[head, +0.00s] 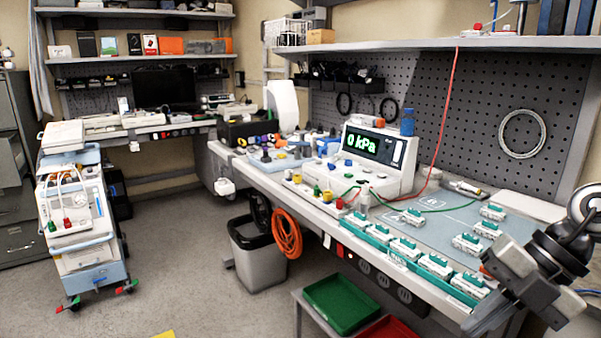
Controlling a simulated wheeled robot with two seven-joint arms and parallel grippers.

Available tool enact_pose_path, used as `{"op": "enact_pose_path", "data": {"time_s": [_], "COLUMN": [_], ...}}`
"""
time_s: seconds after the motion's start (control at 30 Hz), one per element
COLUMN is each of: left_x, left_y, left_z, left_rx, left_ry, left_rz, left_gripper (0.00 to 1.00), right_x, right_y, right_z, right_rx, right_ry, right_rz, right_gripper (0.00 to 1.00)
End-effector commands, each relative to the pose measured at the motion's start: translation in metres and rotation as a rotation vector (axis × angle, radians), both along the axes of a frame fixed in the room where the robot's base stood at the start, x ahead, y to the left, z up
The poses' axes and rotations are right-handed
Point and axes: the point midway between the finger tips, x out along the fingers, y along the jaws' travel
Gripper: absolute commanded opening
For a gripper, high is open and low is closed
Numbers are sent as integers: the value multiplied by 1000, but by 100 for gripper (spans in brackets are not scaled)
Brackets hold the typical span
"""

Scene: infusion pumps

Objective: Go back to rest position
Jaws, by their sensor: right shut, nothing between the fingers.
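My right gripper (487,322) shows at the lower right, in front of the right end of the workbench (262,176). It points down and to the left and its jaws are shut with nothing seen between them. It partly hides the bench's front right corner. My left gripper is not in the head view. Several white and teal infusion pumps (405,249) stand in a row along the bench's front edge, left of the right gripper. More pumps (467,243) stand on the blue-grey mat (440,222) behind that row.
A pressure gauge unit (372,152) reading "0 kPa" stands mid-bench, with red and green tubes. Below are a green tray (342,303), a red tray (388,331) and a grey bin (258,262). A wheeled cart (80,225) stands at left. The floor between cart and bin is open.

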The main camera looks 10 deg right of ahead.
Motion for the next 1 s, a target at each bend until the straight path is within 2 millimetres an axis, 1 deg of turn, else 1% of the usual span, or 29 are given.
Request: {"op": "enact_pose_path", "data": {"time_s": [0.03,0.17,0.27,0.3,0.37,0.47,0.5,0.57,0.6,0.67,0.7,0.77,0.8,0.9,1.0], "left_x": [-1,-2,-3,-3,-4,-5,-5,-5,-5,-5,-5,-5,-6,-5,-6], "left_y": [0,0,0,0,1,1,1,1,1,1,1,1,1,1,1], "left_z": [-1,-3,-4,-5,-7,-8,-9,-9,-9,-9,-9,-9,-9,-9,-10], "left_rx": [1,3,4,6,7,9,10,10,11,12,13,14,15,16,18], "left_ry": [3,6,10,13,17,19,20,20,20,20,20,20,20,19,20], "left_rz": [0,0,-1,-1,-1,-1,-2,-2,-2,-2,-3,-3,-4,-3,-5], "left_gripper": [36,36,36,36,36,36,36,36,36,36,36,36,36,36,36], "right_x": [0,5,12,15,18,19,18,12,6,-4,-13,-26,-35,-53,-65], "right_y": [5,17,22,22,21,17,16,18,21,31,40,58,71,103,127], "right_z": [-8,-24,-41,-49,-63,-94,-109,-134,-152,-179,-196,-219,-231,-253,-263], "right_rx": [91,348,578,661,770,905,942,981,997,1006,1001,988,974,939,913], "right_ry": [-11,-64,-117,-138,-160,-166,-160,-129,-97,-33,20,111,173,316,418], "right_rz": [-35,-164,-342,-431,-576,-838,-947,-1114,-1224,-1381,-1476,-1598,-1664,-1774,-1829], "right_gripper": [0,0,0,0,0,0,0,0,0,0,0,0,0,0,0]}}
